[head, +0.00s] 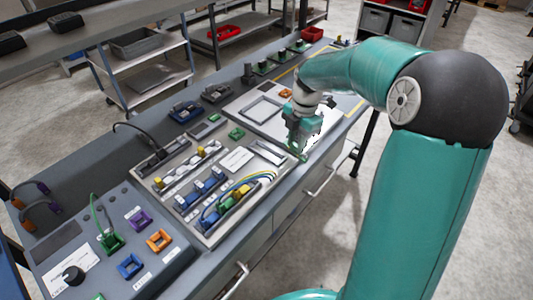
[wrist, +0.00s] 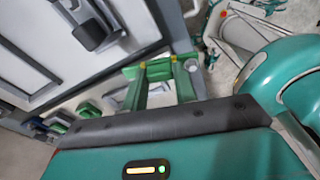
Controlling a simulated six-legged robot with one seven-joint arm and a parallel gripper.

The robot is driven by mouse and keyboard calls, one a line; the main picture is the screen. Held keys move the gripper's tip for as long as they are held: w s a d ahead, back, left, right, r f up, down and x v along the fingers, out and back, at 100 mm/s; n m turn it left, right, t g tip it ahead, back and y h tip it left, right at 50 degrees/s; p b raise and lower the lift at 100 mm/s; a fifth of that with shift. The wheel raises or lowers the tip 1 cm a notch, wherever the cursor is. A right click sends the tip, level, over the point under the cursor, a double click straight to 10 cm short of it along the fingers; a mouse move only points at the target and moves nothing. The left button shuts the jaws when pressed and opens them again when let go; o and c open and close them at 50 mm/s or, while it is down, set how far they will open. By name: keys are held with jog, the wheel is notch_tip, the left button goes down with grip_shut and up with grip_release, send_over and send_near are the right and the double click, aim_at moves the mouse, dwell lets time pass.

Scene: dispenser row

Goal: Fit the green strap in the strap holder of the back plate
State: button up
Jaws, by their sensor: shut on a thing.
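My gripper (head: 299,151) hangs at the front edge of the workbench, to the right of the large panel with the block rows. In the wrist view its two fingers (wrist: 160,80) are shut on the green strap (wrist: 158,69), a light green piece across the fingertips. In the head view only a little green shows at the tips, and the arm hides part of the area. The pale back plate (head: 240,112) lies flat on the bench behind the gripper, with a raised rectangular frame on it. I cannot make out which part is the strap holder.
The panel (head: 146,184) carries block rows, and several coloured cables (head: 240,188) loop up at its front right. A grey box (head: 60,272) with coloured sockets stands at the lower left. An orange part (head: 285,93) lies near the plate. Open floor lies right of the bench.

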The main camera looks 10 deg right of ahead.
jog(key=shift+n, duration=0.8)
jog(key=shift+w+a, duration=0.6)
jog(key=shift+a, duration=0.7)
jog(key=shift+w+a, duration=0.6)
jog(key=shift+a, duration=0.7)
jog(key=shift+w+a, duration=0.6)
jog(key=shift+a, duration=0.7)
jog(key=shift+f, duration=0.1)
jog(key=shift+s+f+n, duration=0.15)
jog(key=shift+f+n, duration=0.3)
jog(key=shift+n, duration=0.15)
jog(key=shift+f, duration=0.3)
jog(key=o, duration=1.2)
jog(key=shift+o, duration=0.2)
notch_tip(320, 180, up, 7)
